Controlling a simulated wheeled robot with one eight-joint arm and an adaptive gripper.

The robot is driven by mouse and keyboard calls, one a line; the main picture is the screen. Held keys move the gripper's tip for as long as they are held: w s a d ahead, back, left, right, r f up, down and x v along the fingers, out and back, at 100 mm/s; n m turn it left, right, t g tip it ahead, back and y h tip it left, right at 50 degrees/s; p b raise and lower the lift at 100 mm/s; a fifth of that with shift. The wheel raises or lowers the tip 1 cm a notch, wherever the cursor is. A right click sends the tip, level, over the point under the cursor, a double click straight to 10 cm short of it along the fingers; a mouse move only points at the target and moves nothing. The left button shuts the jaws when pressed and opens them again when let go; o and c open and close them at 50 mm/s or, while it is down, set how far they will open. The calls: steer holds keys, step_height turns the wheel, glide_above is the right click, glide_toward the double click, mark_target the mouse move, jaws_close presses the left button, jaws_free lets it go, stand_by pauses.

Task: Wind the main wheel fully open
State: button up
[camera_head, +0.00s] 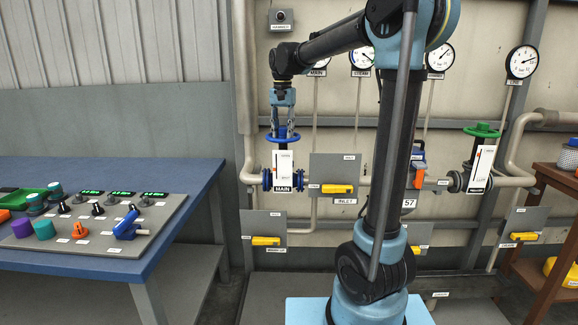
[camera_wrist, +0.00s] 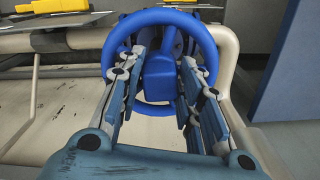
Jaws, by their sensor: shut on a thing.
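The blue main wheel (camera_head: 294,137) lies flat on top of the valve with the MAIN plate (camera_head: 283,187), left of the wall's middle. A white scale plate (camera_head: 283,162) stands in front of the valve; its marks are too small to read. My gripper (camera_head: 282,122) points down from above onto the wheel. In the wrist view, the wheel (camera_wrist: 211,50) fills the upper middle, and my gripper's fingers (camera_wrist: 162,65) reach inside its rim, one on each side of the blue hub. The gripper is shut on the wheel; the exact finger contact is partly hidden.
A green wheel (camera_head: 482,130) tops another valve at right. Yellow handles (camera_head: 337,189) on grey plates sit close by the main valve. Gauges (camera_head: 521,62) hang above. A blue table (camera_head: 190,173) with a control panel stands at left. Pipes run along the wall.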

steer(key=n, duration=0.3)
steer(key=shift+s, duration=0.1)
steer(key=n, duration=0.2)
steer(key=shift+n, duration=0.3)
steer(key=n, duration=0.9)
steer(key=shift+n, duration=0.4)
steer(key=n, duration=0.5)
steer(key=shift+n, duration=1.3)
